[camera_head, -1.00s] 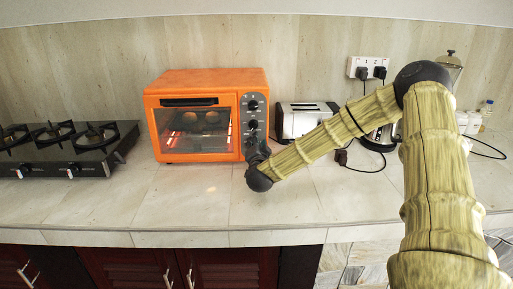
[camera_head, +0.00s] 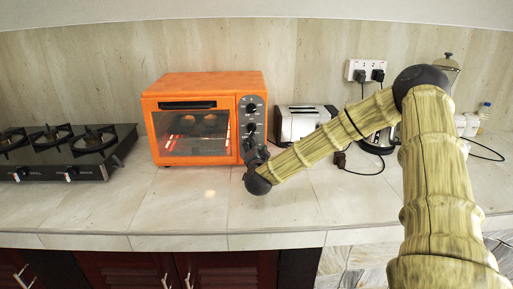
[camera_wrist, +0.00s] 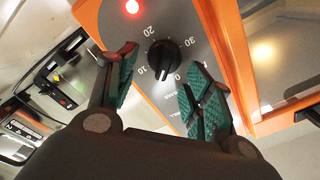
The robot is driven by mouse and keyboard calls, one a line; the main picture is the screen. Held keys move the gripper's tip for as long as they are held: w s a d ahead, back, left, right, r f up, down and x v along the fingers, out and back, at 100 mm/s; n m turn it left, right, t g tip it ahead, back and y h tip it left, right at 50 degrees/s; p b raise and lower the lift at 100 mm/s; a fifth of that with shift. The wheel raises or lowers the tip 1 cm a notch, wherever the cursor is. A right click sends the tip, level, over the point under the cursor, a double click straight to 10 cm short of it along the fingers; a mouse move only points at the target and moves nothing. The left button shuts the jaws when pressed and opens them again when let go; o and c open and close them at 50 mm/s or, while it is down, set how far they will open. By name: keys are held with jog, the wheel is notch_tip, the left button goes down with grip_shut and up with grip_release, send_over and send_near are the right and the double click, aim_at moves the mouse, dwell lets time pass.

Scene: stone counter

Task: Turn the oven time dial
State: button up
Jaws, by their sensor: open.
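The orange oven (camera_head: 205,79) stands on the counter in the head view, its door shut and food visible behind the lit glass. Its grey control panel on the right carries black dials in a column. In the wrist view the black time dial (camera_wrist: 163,57) shows with numbers around it and a red lamp (camera_wrist: 132,7) lit beyond it. My gripper (camera_wrist: 163,66) is open, with one green-padded finger on each side of the dial. I cannot tell whether either finger touches it. In the head view my gripper (camera_head: 254,156) hides the lower panel.
A silver toaster (camera_head: 300,123) stands close to the right of the oven, with a kettle (camera_head: 379,139) and cords farther right. A black gas hob (camera_head: 65,152) is at the left. The counter front (camera_head: 180,215) is clear.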

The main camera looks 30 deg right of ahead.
jog(key=v, duration=1.2)
jog(key=shift+d+f, duration=0.1)
